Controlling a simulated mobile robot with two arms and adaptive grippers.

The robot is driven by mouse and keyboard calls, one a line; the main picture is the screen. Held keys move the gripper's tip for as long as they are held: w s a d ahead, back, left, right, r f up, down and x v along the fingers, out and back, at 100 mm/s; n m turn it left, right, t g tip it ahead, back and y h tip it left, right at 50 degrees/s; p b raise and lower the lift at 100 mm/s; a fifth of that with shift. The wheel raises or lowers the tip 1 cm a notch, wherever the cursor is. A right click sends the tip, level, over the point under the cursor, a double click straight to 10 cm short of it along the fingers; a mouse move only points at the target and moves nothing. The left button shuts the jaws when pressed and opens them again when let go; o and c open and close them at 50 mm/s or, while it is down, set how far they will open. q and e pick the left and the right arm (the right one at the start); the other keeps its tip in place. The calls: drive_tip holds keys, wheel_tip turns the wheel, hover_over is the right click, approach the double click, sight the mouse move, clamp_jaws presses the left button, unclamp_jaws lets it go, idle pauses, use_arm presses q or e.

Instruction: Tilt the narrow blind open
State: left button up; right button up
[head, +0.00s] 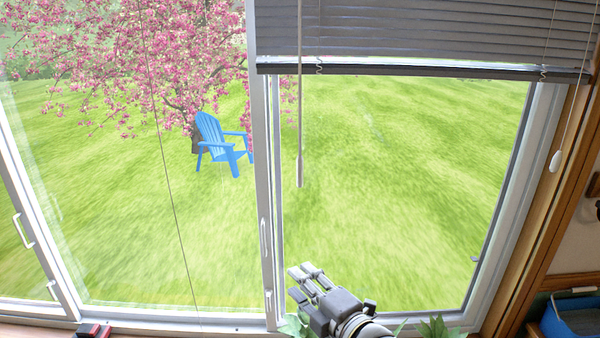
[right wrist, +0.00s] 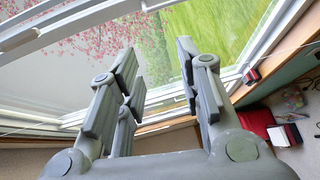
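The narrow blind (head: 430,35) is dark grey and covers the top of the right window. Its slats look closely stacked, with the bottom rail (head: 430,70) a little tilted. My left gripper is not in view.
A pull cord with a white tassel (head: 555,161) hangs at the right of the blind. A thin cord (head: 165,160) crosses the left window. Green leaves (head: 440,328) show near my right arm. A black and red object (head: 92,330) is at the sill.

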drive_tip(key=w+a+r+n+y, duration=0.1)
drive_tip(key=w+r+n+y, duration=0.2)
drive_tip(key=r+n, duration=0.3)
drive_tip(key=n+g+y, duration=0.4)
drive_tip(key=n+g, duration=0.2)
drive_tip(key=n, duration=1.2)
approach(300, 187)
wheel_tip(300, 187, up, 3)
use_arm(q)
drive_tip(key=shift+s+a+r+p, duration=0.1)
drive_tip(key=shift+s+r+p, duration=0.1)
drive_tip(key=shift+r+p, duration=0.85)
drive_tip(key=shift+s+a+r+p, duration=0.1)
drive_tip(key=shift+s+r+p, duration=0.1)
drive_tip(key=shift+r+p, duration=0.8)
use_arm(e)
drive_tip(key=shift+n, duration=0.3)
drive_tip(key=shift+w+x, duration=0.15)
drive_tip(key=shift+x, duration=2.45)
drive_tip(key=shift+w+x, duration=0.15)
drive_tip(key=shift+x, duration=2.45)
drive_tip(key=shift+d+f, duration=0.1)
drive_tip(key=shift+d, duration=0.15)
drive_tip(key=shift+c, duration=0.2)
clamp_jaws()
